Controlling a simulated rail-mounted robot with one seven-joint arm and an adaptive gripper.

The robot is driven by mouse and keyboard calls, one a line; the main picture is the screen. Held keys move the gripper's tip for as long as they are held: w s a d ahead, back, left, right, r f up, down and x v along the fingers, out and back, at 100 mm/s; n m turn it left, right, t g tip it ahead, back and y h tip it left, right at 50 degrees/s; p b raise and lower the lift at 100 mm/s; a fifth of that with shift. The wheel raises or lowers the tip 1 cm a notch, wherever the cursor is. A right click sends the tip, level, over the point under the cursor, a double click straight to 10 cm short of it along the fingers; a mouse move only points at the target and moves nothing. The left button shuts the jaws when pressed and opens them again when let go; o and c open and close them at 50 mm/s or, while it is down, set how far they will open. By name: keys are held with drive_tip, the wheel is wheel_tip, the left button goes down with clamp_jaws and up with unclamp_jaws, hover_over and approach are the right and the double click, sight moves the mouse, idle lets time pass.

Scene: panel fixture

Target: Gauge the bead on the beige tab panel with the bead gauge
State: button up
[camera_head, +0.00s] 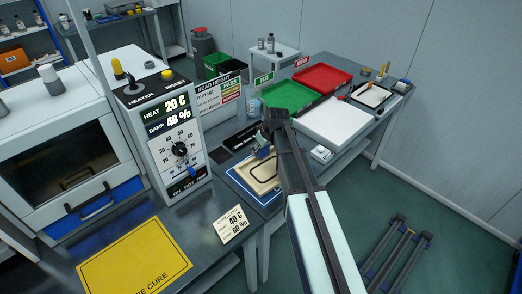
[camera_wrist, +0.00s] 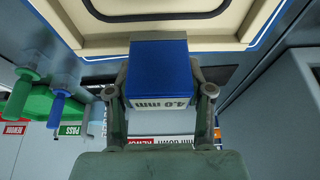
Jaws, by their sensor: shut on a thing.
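The beige tab panel (camera_head: 243,172) lies on a blue-edged mat on the bench, with a dark bead looping around its face. Its beige surface and part of the dark bead also show at the top of the wrist view (camera_wrist: 100,40). My gripper (camera_wrist: 159,85) is shut on the bead gauge (camera_wrist: 158,70), a blue block with a pale face marked 4.0 mm. In the head view my gripper (camera_head: 268,148) is over the far part of the panel and hides some of it. The gauge's far edge overlaps the panel's near edge; contact with the bead cannot be told.
A green tray (camera_head: 288,96) and a red tray (camera_head: 322,79) stand behind, with PASS and REWORK signs. A white flat box (camera_head: 335,120) lies to the right. The heater control box (camera_head: 165,130) stands left of the panel. A yellow mat (camera_head: 135,262) lies at front left.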

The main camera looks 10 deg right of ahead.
drive_tip(key=shift+r+p, duration=0.75)
drive_tip(key=shift+r, duration=1)
